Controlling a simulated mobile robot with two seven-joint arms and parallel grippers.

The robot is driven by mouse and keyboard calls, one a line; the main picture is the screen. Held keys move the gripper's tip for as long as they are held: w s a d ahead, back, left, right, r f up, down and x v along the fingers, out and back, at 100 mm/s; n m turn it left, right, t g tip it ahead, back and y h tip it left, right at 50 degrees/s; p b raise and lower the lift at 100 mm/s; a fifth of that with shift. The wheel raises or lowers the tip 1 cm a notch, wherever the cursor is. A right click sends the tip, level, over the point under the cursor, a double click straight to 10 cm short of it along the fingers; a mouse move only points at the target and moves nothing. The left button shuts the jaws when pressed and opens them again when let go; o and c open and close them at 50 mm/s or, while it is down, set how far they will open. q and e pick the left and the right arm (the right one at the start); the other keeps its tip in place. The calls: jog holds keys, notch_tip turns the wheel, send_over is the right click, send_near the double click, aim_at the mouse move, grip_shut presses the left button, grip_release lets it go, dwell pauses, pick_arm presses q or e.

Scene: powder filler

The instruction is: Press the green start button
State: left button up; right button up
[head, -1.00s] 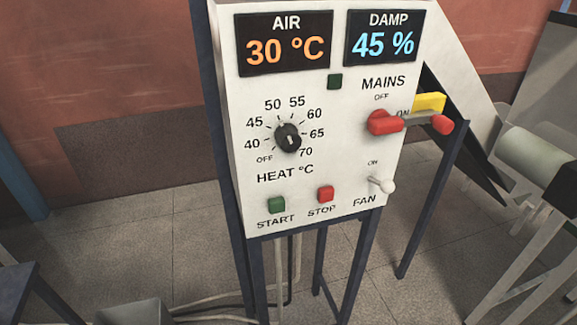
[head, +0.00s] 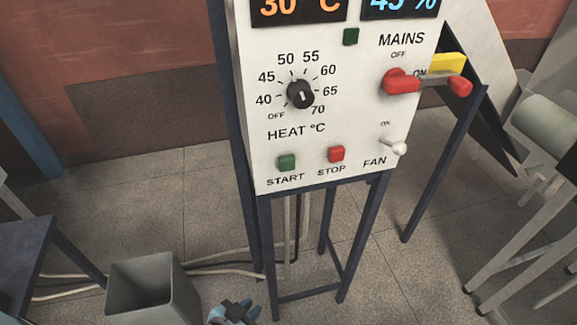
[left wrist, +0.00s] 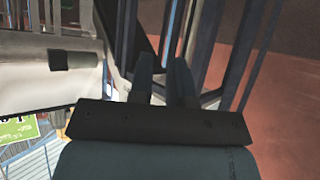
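The green START button (head: 287,162) is on the lower left of the white control panel (head: 350,130), above the word START. It stands out from the panel face, and nothing touches it. My left gripper (head: 233,315) shows only in part at the bottom edge of the head view, low and below the panel. In the left wrist view its two fingers (left wrist: 163,62) stand a little apart with nothing between them. My right gripper is not in view.
Beside START are a red STOP button (head: 336,153) and a white FAN switch (head: 397,147). A HEAT knob (head: 300,95) and red MAINS handle (head: 425,84) sit higher. A grey bin (head: 153,285) stands at lower left. Cables cross the floor behind the dark legs.

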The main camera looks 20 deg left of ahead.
pick_arm(q)
grip_shut()
dwell(1.4)
